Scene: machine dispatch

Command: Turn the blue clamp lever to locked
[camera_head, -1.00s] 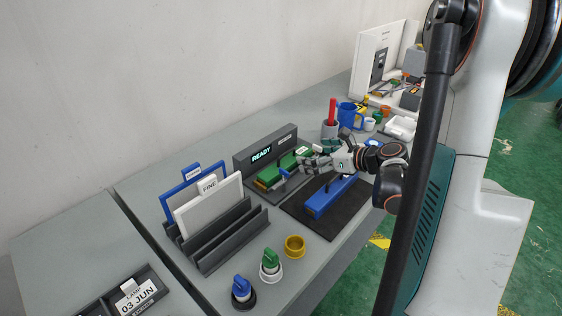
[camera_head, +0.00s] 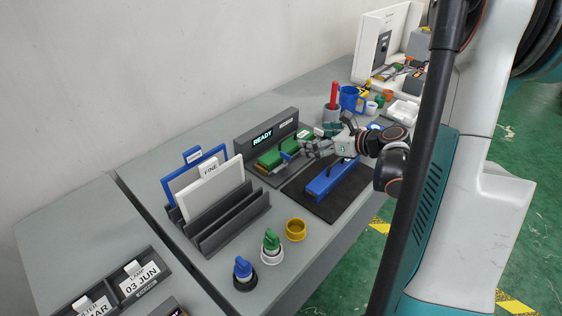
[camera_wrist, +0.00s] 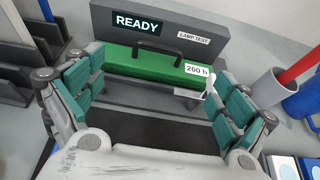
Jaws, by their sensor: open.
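A small blue lever (camera_head: 286,156) shows in the head view at the front of the grey fixture (camera_head: 285,124), beside the green block (camera_head: 283,149). My gripper (camera_head: 308,151) is above the fixture's front, its fingertips close to the lever; I cannot tell whether they touch it. In the wrist view my gripper (camera_wrist: 150,88) is open, its teal fingers spread on either side of the green block (camera_wrist: 140,66) with a black handle and a "200 h" label. The fixture's panel (camera_wrist: 215,38) reads READY. I cannot make out the lever in the wrist view; a finger may hide it.
A blue bar (camera_head: 333,182) lies on a dark mat (camera_head: 309,201) in front. A grey slotted rack (camera_head: 232,226) with framed cards stands left. Blue (camera_head: 243,269) and green (camera_head: 271,242) knobs and a yellow ring (camera_head: 295,229) sit nearer. A cup (camera_wrist: 273,89) stands right of my gripper.

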